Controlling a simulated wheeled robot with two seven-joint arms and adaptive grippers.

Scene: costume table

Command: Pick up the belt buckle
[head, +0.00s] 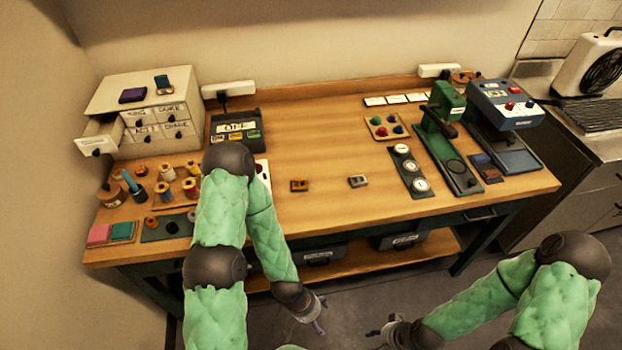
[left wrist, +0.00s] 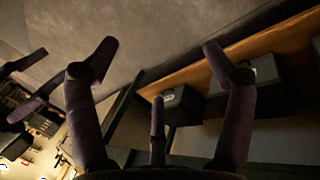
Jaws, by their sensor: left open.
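A small silver-grey rectangular piece (head: 358,181) that looks like the belt buckle lies flat near the middle of the wooden table. A small brown-and-yellow piece (head: 299,185) lies to its left; I cannot tell for sure which is the buckle. My left gripper (head: 318,315) hangs below and in front of the table edge, apart from both pieces. Its fingers are spread and empty in the left wrist view (left wrist: 157,75). My right gripper (head: 382,335) is low in front of the table; its fingers look apart at the left of the left wrist view (left wrist: 30,85).
Thread spools (head: 165,190) and a drawer cabinet (head: 148,110) stand left. A dial strip (head: 408,170), a green press (head: 445,140) and a blue machine (head: 503,110) stand right. Grey bins (head: 318,255) sit below. The table's middle is mostly clear.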

